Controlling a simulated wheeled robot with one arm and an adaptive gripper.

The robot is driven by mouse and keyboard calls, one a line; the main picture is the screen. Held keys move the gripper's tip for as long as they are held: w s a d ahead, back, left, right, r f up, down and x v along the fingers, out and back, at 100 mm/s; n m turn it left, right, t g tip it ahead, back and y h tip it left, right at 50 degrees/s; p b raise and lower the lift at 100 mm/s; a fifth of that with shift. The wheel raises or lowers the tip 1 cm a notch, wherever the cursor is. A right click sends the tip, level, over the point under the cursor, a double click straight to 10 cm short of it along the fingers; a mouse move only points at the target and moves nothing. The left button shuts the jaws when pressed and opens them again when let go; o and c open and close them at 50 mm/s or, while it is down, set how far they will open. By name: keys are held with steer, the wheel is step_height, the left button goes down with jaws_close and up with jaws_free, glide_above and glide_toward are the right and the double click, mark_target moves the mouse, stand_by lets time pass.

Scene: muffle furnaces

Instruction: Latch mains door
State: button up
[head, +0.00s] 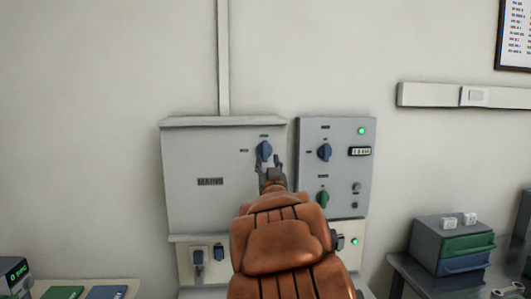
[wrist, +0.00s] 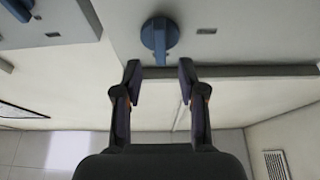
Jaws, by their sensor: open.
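The grey mains door (head: 200,160), marked "MAINS", lies flat against its wall box in the head view and looks shut. A blue rotary latch knob (head: 264,151) sits at its upper right. The knob also shows in the wrist view (wrist: 160,38), its handle pointing toward my gripper. My gripper (head: 273,165) is in front of the door's right part, just below the knob in the head view. In the wrist view my gripper (wrist: 160,72) is open and empty, its fingertips on either side of the knob's handle end.
A grey control panel (head: 312,195) with a blue knob, a green knob and a lit green lamp is close on the right. Blue-switched sockets (head: 219,252) are below the door. A drawer box (head: 452,245) stands at the right. The wall above is clear apart from a conduit (head: 223,60).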

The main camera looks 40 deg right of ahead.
mark_target(265, 151)
steer(key=shift+p+x, duration=0.55)
steer(key=shift+x, duration=1.85)
steer(key=shift+c, duration=0.4)
jaws_close()
